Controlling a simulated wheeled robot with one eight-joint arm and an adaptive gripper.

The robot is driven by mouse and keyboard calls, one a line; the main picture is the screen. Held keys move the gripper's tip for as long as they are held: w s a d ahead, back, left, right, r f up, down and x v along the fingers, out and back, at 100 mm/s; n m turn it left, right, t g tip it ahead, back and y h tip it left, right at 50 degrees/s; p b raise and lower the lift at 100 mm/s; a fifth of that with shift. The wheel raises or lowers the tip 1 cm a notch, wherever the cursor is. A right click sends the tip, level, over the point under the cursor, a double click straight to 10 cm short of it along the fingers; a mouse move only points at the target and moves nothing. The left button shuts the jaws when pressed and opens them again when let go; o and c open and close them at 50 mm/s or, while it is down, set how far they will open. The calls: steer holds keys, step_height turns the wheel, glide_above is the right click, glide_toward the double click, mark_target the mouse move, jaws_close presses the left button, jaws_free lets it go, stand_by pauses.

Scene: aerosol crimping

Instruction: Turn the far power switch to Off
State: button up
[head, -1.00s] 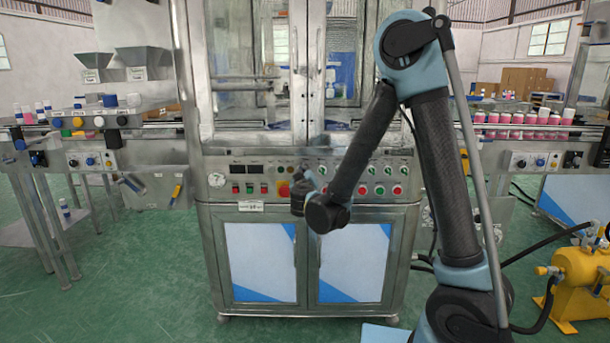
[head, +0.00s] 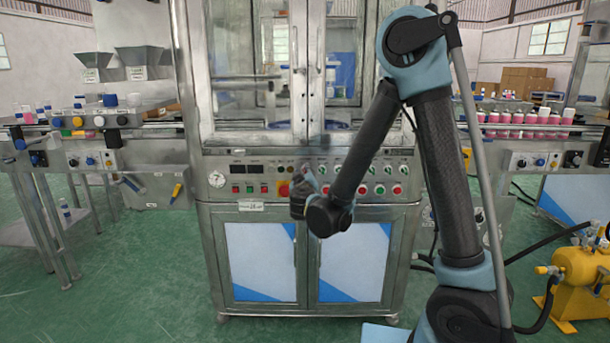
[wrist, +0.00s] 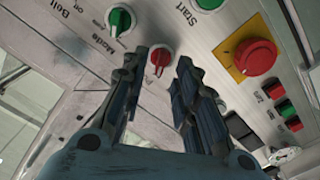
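My gripper (wrist: 172,64) is open, its two dark fingers apart and nothing held between them. In the wrist view its tips are close to a red rotary knob (wrist: 159,57) on a grey panel, near the left finger; contact cannot be told. In the head view my gripper (head: 304,180) is at the control panel (head: 335,163) of the central machine, partly hidden by my arm.
In the wrist view a large red emergency button (wrist: 255,57) on a yellow plate stands to the right, with small red and green buttons beyond. Several green and red knobs (head: 379,190) line the panel's right. A yellow compressor (head: 580,285) stands at the right. The floor in front is clear.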

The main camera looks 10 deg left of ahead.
steer(key=v, duration=0.9)
steer(key=shift+s, duration=0.4)
steer(key=shift+d, duration=0.15)
steer(key=w+d+f+m+g+h, duration=0.2)
steer(key=d+m+g+h, duration=0.15)
steer(key=d, duration=1.15)
steer(key=w+d+f+m+g+h, duration=0.1)
steer(key=w+d+m+g+h, duration=0.3)
steer(key=d, duration=1.2)
steer(key=s+d+f+g, duration=0.4)
steer(key=s+d, duration=0.7)
steer(key=s, duration=0.1)
steer(key=s+f+m+g+y, duration=0.1)
steer(key=s+f+g+y, duration=0.2)
steer(key=s, duration=1)
steer(key=shift+s+d+f+g, duration=0.2)
steer(key=shift+d+f+g, duration=0.15)
steer(key=shift+d+f, duration=0.25)
